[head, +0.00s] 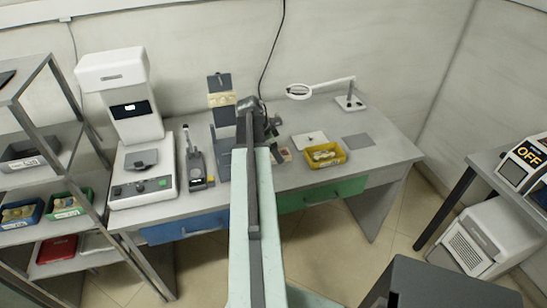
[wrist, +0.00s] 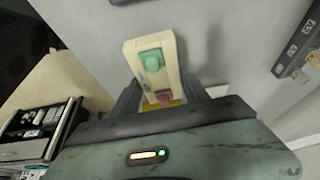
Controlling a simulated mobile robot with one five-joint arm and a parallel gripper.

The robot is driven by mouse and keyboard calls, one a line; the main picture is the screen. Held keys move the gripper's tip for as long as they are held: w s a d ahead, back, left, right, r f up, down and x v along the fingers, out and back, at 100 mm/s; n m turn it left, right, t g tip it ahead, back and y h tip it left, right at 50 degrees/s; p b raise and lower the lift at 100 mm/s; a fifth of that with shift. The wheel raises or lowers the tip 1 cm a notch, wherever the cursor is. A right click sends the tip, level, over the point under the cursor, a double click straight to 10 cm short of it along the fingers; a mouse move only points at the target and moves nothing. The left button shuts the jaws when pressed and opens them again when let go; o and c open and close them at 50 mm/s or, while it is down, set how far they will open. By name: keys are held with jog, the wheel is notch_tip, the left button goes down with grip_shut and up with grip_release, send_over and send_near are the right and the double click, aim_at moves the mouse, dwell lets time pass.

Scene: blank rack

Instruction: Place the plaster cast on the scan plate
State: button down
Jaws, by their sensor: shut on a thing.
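My gripper (head: 268,125) is over the middle of the bench, partly hidden by my arm. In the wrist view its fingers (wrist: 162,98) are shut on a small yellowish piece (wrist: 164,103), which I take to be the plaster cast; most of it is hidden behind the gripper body. The dark grey scan plate (head: 142,159) is on the white scanner (head: 150,186) at the bench's left end, and it looks empty. My gripper is well to the right of it. A cream box with a green and a pink button (wrist: 153,66) shows just beyond the fingers.
A dark stand (head: 221,82) and a black device (head: 196,165) stand between the scanner and my gripper. A yellow tray (head: 344,157) with pale pieces, a white pad (head: 309,140) and a magnifier lamp (head: 299,91) are to the right. A shelf rack (head: 46,148) is at the left.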

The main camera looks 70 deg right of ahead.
jog(key=f+b, duration=0.1)
jog(key=f, duration=0.1)
jog(key=d+f+b, duration=0.1)
jog(key=b, duration=0.1)
jog(key=shift+f+b, duration=0.3)
jog(key=shift+f, duration=0.05)
jog(key=shift+w+f, duration=0.1)
jog(key=shift+f, duration=0.05)
jog(key=shift+w+a+r, duration=0.1)
jog(key=shift+a+r, duration=0.05)
jog(key=shift+r, duration=0.05)
jog(key=shift+f, duration=0.25)
jog(key=c, duration=0.6)
grip_release()
jog(key=shift+r, duration=0.1)
